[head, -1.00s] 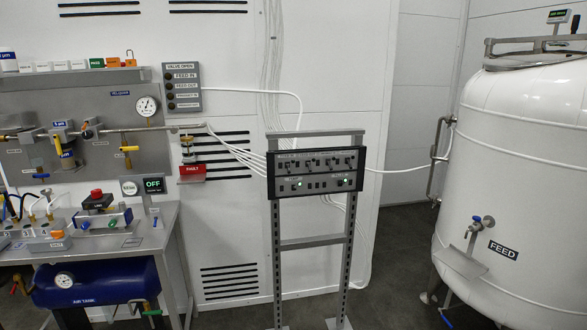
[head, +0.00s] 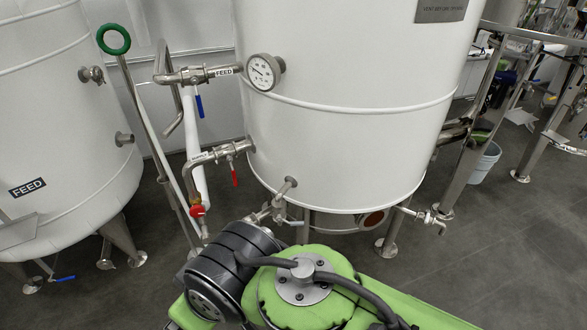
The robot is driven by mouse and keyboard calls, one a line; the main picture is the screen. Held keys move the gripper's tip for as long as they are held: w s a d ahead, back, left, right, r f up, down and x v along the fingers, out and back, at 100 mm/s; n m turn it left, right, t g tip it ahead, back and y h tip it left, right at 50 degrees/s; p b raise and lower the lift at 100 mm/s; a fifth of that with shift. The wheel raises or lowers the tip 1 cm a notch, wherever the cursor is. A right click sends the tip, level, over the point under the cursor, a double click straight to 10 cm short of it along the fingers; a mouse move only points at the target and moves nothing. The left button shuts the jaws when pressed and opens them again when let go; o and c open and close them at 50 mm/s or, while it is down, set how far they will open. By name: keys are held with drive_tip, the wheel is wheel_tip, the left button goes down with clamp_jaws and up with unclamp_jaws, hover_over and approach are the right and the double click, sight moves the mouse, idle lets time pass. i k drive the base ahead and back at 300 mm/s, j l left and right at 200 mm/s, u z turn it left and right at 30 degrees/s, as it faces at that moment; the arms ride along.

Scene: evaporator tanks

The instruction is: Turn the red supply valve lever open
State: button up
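A small red lever (head: 235,178) hangs straight down from a metal valve on a short pipe (head: 212,155) at the left side of the large white tank (head: 345,130). A second red part, a rounded red fitting (head: 197,211), sits lower left on the white hose. I cannot tell from the view which red part is the supply valve. My green and black arm fills the bottom middle, below and in front of these parts. My gripper does not show clearly; it is out of view or hidden behind the arm links.
A blue lever (head: 199,106) hangs from the upper FEED pipe, beside a round gauge (head: 262,72). A pole with a green ring (head: 114,40) leans left of the pipes. The FEED tank (head: 50,130) stands at left. A bucket (head: 483,163) stands on the floor at right.

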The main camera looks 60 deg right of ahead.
sight(229, 159)
drive_tip(key=z, duration=1.35)
drive_tip(key=i+u, duration=0.15)
drive_tip(key=u, duration=0.25)
drive_tip(key=i+l+u, duration=0.1)
drive_tip(key=u, duration=0.35)
drive_tip(key=i+l+u, duration=0.1)
drive_tip(key=u, duration=0.3)
drive_tip(key=i+l+u, duration=0.15)
drive_tip(key=u, duration=0.25)
